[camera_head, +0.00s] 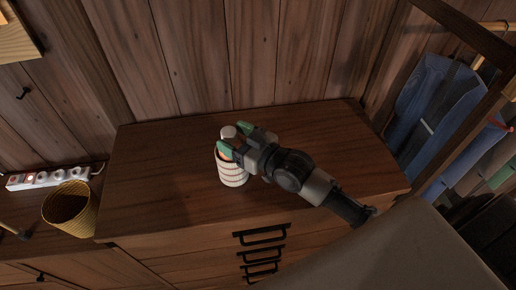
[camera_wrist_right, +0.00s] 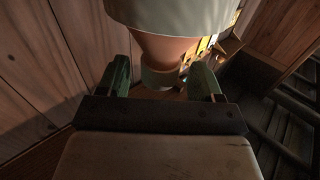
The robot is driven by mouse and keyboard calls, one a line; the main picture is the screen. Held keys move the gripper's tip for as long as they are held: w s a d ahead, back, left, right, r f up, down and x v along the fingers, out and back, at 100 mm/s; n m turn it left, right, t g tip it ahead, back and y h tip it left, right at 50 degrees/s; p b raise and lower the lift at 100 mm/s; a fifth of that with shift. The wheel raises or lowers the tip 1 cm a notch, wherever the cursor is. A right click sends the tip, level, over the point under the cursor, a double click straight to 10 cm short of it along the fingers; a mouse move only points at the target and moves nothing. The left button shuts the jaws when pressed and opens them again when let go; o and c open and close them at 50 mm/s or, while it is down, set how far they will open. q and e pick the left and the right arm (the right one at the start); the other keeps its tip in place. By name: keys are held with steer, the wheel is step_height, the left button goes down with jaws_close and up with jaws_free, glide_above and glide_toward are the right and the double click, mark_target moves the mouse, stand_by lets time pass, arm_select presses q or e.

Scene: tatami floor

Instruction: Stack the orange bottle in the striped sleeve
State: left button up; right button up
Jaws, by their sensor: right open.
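The striped sleeve (camera_head: 233,175), white with reddish bands, stands upright on the wooden drawer chest. The orange bottle is inside it; its pale cap (camera_head: 228,131) and a little of its orange shoulder show above the rim. In the right wrist view the bottle's orange shoulder (camera_wrist_right: 166,48) comes out of the pale sleeve (camera_wrist_right: 178,14). My right gripper (camera_head: 234,139) is open, its green fingers on either side of the bottle's cap and neck. In the wrist view gaps show between the fingers and the cap (camera_wrist_right: 160,78). The bottle's lower part is hidden. My left gripper is not in view.
The chest top (camera_head: 160,185) is clear around the sleeve. A yellow woven basket (camera_head: 70,208) and a white power strip (camera_head: 48,178) are at the left. A plank wall stands behind. Blue clothes (camera_head: 430,110) hang on a wooden rack at the right.

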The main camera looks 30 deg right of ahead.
steer(key=b+v, duration=0.2)
steer(key=v, duration=0.8)
steer(key=shift+s, duration=0.2)
